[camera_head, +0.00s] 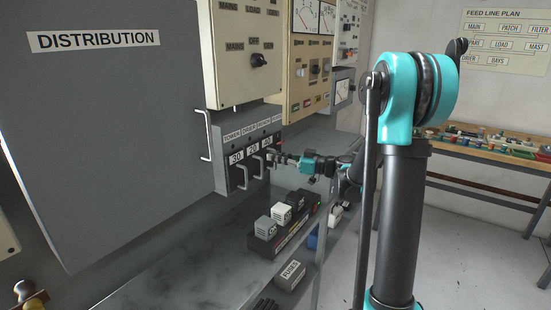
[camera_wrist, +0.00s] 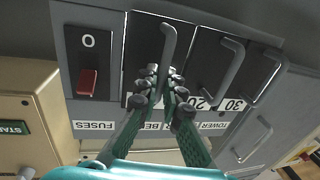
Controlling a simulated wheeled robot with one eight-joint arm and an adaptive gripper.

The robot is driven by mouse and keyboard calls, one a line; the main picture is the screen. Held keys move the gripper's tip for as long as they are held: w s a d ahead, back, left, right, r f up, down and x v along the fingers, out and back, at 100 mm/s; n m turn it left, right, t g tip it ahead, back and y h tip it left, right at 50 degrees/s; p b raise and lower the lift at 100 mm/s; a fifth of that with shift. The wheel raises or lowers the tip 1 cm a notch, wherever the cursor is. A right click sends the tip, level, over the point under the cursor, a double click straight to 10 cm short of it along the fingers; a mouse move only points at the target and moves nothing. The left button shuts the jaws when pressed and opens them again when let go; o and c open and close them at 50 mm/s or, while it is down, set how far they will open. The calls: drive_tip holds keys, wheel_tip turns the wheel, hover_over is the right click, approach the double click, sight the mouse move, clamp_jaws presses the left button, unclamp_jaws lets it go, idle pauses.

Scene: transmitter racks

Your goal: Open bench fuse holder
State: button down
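The bench fuse holder (camera_wrist: 140,47) is a dark block with a grey bar handle (camera_wrist: 168,48). Its label is mostly hidden by my fingers, with "BE" showing between them. My gripper (camera_wrist: 161,80) has its fingertips drawn close together on both sides of this handle, and appears shut on it. In the head view my gripper (camera_head: 283,160) reaches the right end of the fuse row from the right and covers part of this holder. Whether the holder is tilted out of the panel is hard to tell.
Holders marked 20 (camera_wrist: 214,70) and 30 (camera_wrist: 255,75) sit beside it. A red switch (camera_wrist: 88,82) is on its other side. Below the panel, a rack of blocks (camera_head: 288,240) and a FUSES box (camera_head: 290,275) stand on the shelf. A large grey DISTRIBUTION door (camera_head: 110,130) is at left.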

idle(0.3)
drive_tip(key=s+v, duration=0.1)
drive_tip(key=v, duration=0.8)
drive_tip(key=shift+s+a, duration=0.2)
drive_tip(key=shift+s, duration=0.2)
drive_tip(key=c, duration=1.9)
unclamp_jaws()
drive_tip(key=v, duration=1.2)
